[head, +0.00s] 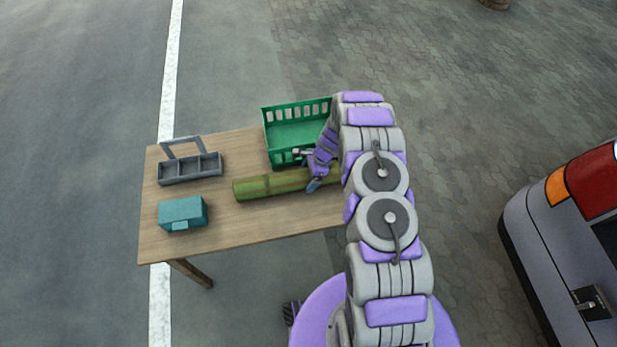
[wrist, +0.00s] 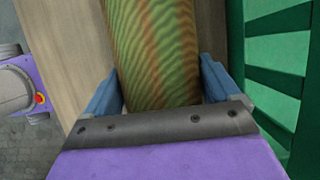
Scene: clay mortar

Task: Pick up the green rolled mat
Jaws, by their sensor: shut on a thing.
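The green rolled mat (head: 270,185) lies on the wooden table in front of the green crate, with an orange-brown tint along part of it. Its right part is hidden behind my arm in the head view. My gripper (head: 306,170) is at the mat right of its visible middle. In the wrist view the mat (wrist: 155,50) runs between the two blue fingers of my gripper (wrist: 162,88), one on each side, and they are shut on it. I cannot tell whether the mat is lifted off the table.
The green crate (head: 268,137) stands just behind the mat, and its slatted wall (wrist: 272,75) is close beside my gripper. A grey tool caddy (head: 190,169) and a teal box (head: 183,213) stand on the left of the table (head: 238,222). A vehicle (head: 545,235) is at the right.

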